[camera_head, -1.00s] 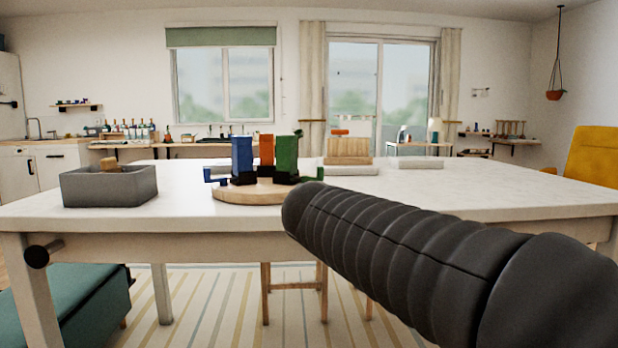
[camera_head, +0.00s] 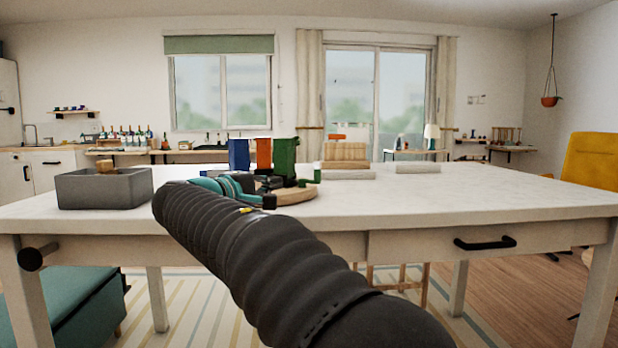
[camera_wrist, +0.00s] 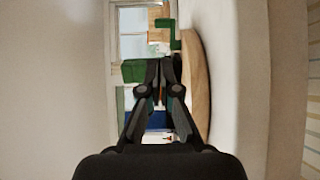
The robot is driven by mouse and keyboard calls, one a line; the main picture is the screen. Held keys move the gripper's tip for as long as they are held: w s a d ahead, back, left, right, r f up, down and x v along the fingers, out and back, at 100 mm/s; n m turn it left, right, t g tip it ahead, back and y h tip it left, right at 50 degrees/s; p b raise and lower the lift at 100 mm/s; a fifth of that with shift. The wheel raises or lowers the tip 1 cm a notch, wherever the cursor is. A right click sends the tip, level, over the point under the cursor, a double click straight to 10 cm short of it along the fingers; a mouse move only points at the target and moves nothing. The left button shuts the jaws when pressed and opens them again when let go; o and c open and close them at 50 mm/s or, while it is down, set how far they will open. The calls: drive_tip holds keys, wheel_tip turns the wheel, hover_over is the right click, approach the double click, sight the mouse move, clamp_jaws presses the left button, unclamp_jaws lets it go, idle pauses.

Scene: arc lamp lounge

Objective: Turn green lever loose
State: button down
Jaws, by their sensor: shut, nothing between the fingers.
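Three upright blocks, blue (camera_head: 239,153), orange (camera_head: 264,153) and green (camera_head: 285,156), stand side by side on a round wooden base (camera_head: 297,195). The green lever (camera_head: 317,172) sticks out to the right of the green block and ends in an upturned tip. In the wrist view the scene lies sideways; the green lever (camera_wrist: 164,24) shows past my fingertips, bent in an L, apart from them. My gripper (camera_wrist: 163,62) is shut and empty, in front of the green block (camera_wrist: 133,71).
A grey bin (camera_head: 104,188) with a wooden piece (camera_head: 105,166) stands on the left of the white table (camera_head: 420,200). Pale rolls (camera_head: 347,175) and a wooden block (camera_head: 345,154) lie behind to the right.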

sight(315, 174)
drive_tip(key=shift+d, duration=0.1)
drive_tip(key=p+x, duration=0.1)
drive_tip(key=x, duration=1.3)
drive_tip(key=shift+f+p, duration=0.1)
drive_tip(key=shift+p, duration=0.25)
drive_tip(key=shift+s, duration=0.1)
drive_tip(key=shift+n+b, duration=0.3)
drive_tip(key=shift+b, duration=0.1)
